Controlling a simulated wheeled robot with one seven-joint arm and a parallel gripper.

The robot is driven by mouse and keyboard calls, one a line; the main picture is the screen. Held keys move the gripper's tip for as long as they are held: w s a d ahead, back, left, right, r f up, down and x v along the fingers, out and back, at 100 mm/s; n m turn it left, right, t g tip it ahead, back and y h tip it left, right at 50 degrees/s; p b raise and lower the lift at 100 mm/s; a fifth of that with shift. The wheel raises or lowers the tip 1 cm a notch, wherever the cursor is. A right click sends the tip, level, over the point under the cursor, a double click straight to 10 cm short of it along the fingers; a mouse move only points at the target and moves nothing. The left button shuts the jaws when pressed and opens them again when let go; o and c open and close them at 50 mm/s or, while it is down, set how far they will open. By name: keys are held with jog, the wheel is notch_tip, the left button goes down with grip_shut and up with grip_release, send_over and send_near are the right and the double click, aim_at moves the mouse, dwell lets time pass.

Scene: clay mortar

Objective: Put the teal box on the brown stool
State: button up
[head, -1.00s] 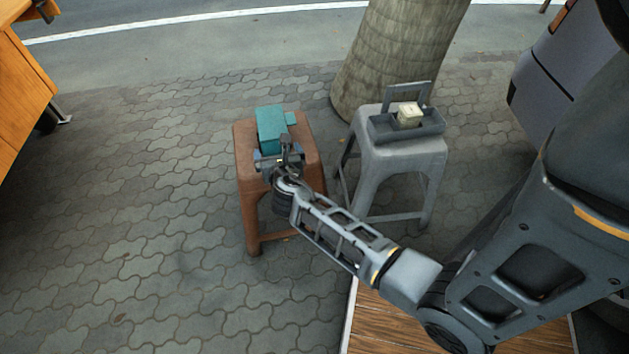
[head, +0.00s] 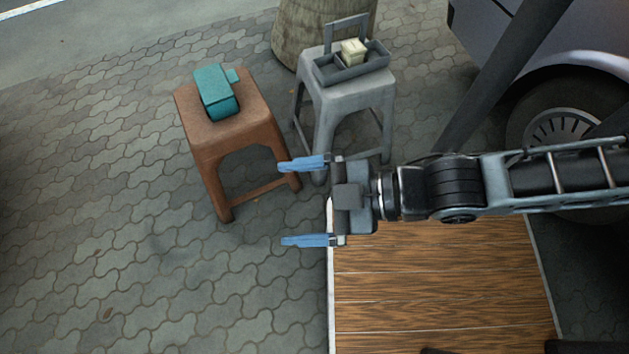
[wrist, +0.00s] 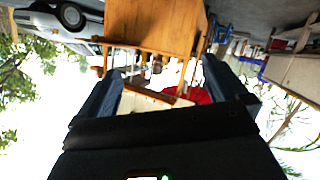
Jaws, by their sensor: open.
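The teal box (head: 215,91) rests on the seat of the brown stool (head: 248,120) in the head view. It has a small teal tab on its right side. My gripper (head: 304,202) is open and empty, its two blue fingers wide apart and pointing left. It is apart from the box, to the lower right of the brown stool in the picture. In the wrist view the open fingers (wrist: 165,85) show with nothing between them nearby, and neither box nor stool can be made out.
A grey stool (head: 350,105) stands right of the brown one and bears a grey tray with a handle (head: 330,70) holding a cream block (head: 353,50). A tree trunk (head: 300,35) is behind. A vehicle wheel (head: 553,128) is at right. Paving at left is clear.

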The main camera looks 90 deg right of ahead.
notch_tip(320, 180, up, 6)
jog(key=s+m, duration=0.2)
jog(key=m, duration=0.1)
jog(key=shift+a+f+m+t+y, duration=0.15)
jog(key=shift+a+m+t+y, duration=0.15)
jog(key=shift+a+y, duration=0.1)
